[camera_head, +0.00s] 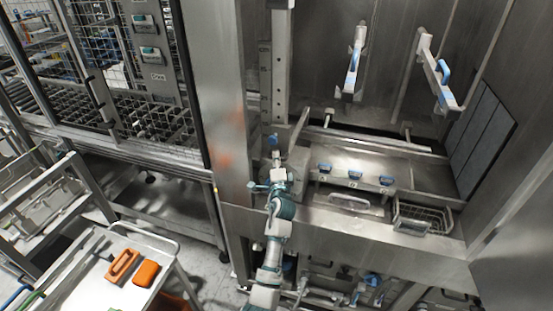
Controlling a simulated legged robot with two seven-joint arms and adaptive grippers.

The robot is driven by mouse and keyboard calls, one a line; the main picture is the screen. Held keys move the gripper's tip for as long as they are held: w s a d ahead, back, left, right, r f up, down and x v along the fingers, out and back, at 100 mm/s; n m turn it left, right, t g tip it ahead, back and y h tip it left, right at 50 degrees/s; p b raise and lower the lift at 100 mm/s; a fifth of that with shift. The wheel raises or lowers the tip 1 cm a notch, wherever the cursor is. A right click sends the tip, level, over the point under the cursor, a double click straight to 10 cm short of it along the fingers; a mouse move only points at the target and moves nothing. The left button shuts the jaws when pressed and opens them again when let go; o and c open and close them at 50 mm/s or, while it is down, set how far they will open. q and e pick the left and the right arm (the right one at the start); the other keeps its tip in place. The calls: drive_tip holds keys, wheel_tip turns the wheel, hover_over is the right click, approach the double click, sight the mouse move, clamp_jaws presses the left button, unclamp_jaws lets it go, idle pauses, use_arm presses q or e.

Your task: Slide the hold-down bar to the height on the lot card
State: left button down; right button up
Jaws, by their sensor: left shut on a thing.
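My left arm reaches up from the bottom to the left side of the washer opening. Its gripper (276,160) is shut by a small blue knob (273,139) at the foot of an upright rail (281,65). It appears to hold the knob or its stem; the fingers are too small to see the contact. A long metal bar (380,142) runs across the back of the opening; I cannot tell for sure that it is the hold-down bar or whether it joins the knob. I cannot make out a lot card. My right gripper is not in view.
A steel shelf with blue handles (355,176) and a wire basket (422,217) lie right of the gripper. Spray arms (355,62) hang above. A steel post (222,100) stands close left. A white cart (105,270) with orange blocks (146,273) is lower left.

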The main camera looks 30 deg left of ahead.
use_arm(q)
drive_tip(key=c, duration=1.2)
unclamp_jaws()
drive_tip(key=shift+f, duration=0.65)
drive_tip(key=shift+r, duration=0.15)
drive_tip(key=shift+r, duration=0.1)
drive_tip(key=v, duration=1.2)
